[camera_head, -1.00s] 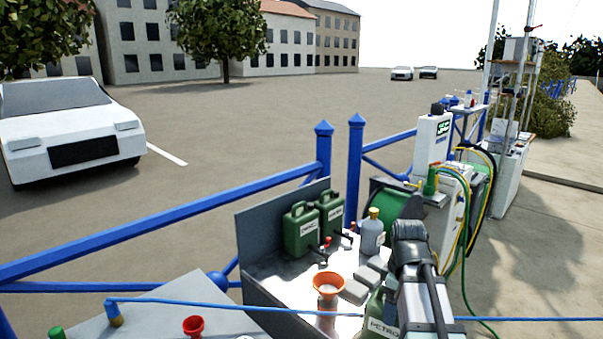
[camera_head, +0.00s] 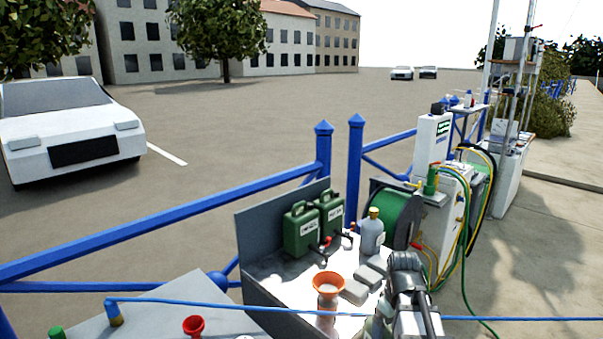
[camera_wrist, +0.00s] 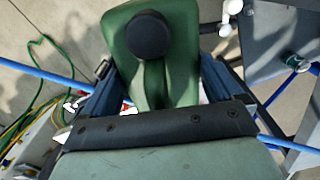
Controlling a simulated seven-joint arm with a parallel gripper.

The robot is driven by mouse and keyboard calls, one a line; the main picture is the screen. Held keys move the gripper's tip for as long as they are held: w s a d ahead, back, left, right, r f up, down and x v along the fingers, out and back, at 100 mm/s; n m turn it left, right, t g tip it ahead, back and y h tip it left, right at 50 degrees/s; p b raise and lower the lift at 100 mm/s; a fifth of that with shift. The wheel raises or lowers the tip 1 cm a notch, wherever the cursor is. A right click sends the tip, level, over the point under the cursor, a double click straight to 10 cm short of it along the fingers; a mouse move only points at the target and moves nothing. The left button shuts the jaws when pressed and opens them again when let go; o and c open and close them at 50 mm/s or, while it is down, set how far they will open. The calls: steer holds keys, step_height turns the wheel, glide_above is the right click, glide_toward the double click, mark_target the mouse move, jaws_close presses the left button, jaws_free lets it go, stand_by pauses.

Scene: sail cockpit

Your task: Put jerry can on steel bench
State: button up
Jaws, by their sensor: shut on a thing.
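My gripper (camera_wrist: 152,88) is shut on a green jerry can (camera_wrist: 180,40) with a black round cap. In the wrist view its fingers lie on both sides of the can's upper part. The steel bench (camera_head: 262,292), with a grey upright back panel, stands at the centre. Whether the held can touches the bench is hidden.
Two green cans (camera_head: 300,232) stand at the bench's back. An orange funnel (camera_head: 328,284), grey blocks (camera_head: 360,285) and a grey bottle (camera_head: 372,235) stand on the bench. A green hose reel (camera_head: 400,215) is behind. A blue line (camera_head: 250,308) crosses in front.

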step_height(320, 180, down, 8)
steer(key=m, duration=0.5)
steer(key=shift+s+d+r+m, duration=0.2)
steer(key=shift+s+m, duration=0.1)
steer(key=shift+s, duration=0.15)
